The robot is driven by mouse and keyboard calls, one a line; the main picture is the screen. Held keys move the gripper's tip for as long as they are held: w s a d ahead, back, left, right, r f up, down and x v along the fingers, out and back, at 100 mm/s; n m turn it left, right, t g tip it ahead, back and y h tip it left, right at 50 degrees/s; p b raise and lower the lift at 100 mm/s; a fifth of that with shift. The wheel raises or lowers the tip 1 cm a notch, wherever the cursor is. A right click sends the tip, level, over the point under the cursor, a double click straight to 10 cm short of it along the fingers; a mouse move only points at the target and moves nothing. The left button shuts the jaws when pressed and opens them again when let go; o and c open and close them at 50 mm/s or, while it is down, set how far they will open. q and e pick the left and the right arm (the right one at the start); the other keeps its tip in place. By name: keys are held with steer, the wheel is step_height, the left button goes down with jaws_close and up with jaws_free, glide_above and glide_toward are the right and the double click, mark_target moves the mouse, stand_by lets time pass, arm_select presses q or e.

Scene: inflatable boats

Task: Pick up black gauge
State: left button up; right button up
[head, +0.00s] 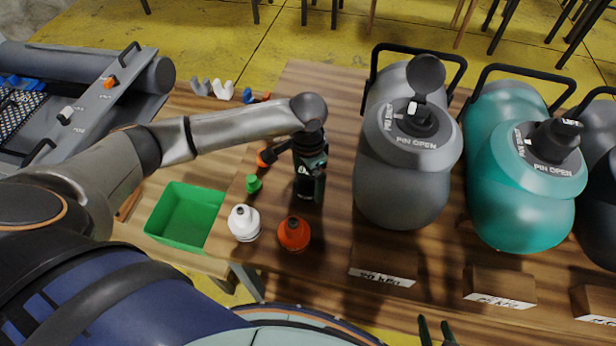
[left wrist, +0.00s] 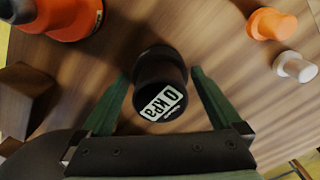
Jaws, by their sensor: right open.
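The black gauge (head: 305,186) stands on the wooden table in the head view, partly hidden by my left gripper (head: 309,172). In the left wrist view, the gauge (left wrist: 160,68) shows a dark round end with a white "0 kPa" label. The green fingers of my left gripper (left wrist: 162,76) lie on either side of it, very close to its sides. I cannot tell whether they touch it. My right gripper (head: 436,331) shows only its green fingertips at the bottom edge of the head view, apart and empty.
A white bottle-like piece (head: 244,223) and an orange one (head: 294,234) stand just in front of the gauge. A green bin (head: 180,218) is at the left.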

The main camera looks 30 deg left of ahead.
arm_select(q)
steer(key=c, duration=1.2)
steer(key=shift+r, duration=0.15)
